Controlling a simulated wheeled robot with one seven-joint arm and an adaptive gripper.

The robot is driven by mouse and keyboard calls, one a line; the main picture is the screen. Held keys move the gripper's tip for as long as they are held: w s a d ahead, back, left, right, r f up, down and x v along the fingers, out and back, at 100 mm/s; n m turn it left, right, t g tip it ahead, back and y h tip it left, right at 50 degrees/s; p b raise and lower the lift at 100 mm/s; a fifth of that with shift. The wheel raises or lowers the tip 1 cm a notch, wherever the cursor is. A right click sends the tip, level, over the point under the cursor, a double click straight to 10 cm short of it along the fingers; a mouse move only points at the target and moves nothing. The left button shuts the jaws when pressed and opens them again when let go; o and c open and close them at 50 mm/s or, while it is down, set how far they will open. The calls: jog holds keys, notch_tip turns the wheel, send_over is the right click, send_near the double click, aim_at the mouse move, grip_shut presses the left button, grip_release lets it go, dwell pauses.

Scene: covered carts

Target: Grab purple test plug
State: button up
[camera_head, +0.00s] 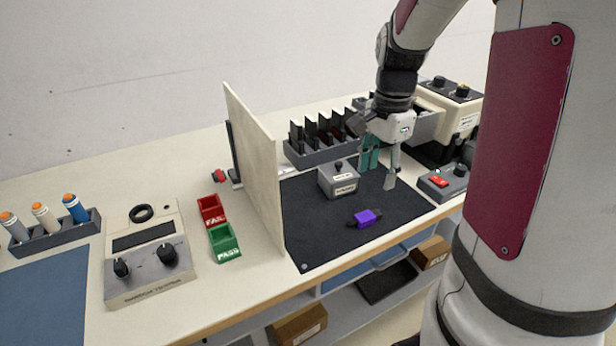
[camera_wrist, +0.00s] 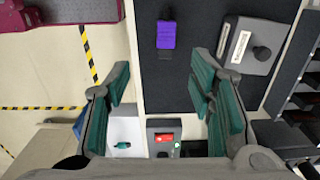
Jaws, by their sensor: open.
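The purple test plug (camera_head: 365,217) lies on the dark mat (camera_head: 318,232), with short black ends on both sides. In the wrist view the plug (camera_wrist: 166,35) is near the top, beyond my fingertips. My gripper (camera_head: 381,168) is open and empty above the right part of the mat, to the right of and behind the plug. In the wrist view its green-padded fingers (camera_wrist: 160,84) are spread wide apart, with nothing between them.
A grey box with a black knob (camera_head: 338,181) stands on the mat near the plug. An upright panel (camera_head: 254,165) borders the mat's left side. A rack of dark slots (camera_head: 318,141) stands behind. A control box with a red switch (camera_head: 441,183) is at right. The mat's front is clear.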

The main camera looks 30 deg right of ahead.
send_over(365, 216)
jog(key=f, duration=0.9)
jog(key=shift+s+d+f+b, duration=0.1)
jog(key=shift+s+d+b, duration=0.05)
jog(key=shift+s+b, duration=0.15)
jog(key=f, duration=0.5)
jog(key=shift+w+a, duration=0.2)
jog(key=shift+w, duration=0.05)
jog(key=shift+r, duration=0.1)
grip_shut()
